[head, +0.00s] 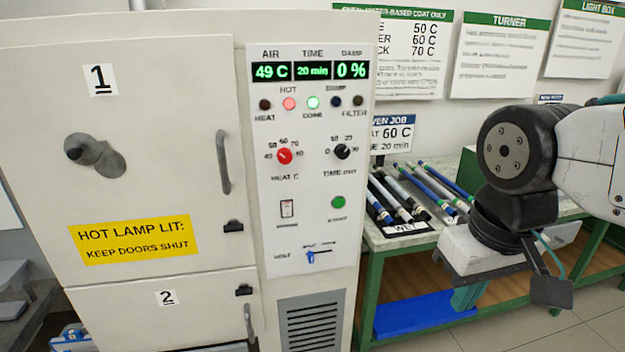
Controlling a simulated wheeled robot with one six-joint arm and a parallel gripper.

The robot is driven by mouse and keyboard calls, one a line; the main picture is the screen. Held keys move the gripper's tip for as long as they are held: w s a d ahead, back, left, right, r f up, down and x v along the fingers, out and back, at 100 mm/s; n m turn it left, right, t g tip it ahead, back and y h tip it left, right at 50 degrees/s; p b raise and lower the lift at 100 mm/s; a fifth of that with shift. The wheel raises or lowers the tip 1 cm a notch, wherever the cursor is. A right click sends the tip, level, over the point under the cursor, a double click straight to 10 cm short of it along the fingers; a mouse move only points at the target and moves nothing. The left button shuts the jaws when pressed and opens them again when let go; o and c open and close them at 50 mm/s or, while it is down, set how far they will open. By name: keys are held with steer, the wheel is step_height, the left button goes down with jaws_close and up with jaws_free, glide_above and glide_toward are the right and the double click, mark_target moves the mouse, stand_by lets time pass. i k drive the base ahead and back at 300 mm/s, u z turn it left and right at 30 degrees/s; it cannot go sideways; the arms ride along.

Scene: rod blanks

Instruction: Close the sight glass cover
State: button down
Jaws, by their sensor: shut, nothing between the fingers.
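The sight glass fitting (95,155) is on the upper oven door, marked 1. It shows as two overlapping grey round plates, one at upper left with a dark knob (74,152) and one at lower right. I cannot clearly tell from here which plate is the cover and how much glass it leaves bare. My gripper (467,299) hangs at the right, pointing down in front of the green bench, far from the door. It is shut and empty; its fingertips are small and partly hard to make out.
The control panel (315,225) stands between door and arm, reading 49 C, 20 min and 0 %, with a red lamp lit. The upper door has a protruding handle (223,162). Painted rods (435,186) lie on the bench (380,243). A blue tray (425,317) sits below.

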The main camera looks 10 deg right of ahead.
mark_target(81, 147)
steer(key=z, duration=0.1)
steer(key=k, duration=0.4)
steer(key=u, duration=0.9)
steer(key=i, duration=0.75)
steer(key=u, duration=0.2)
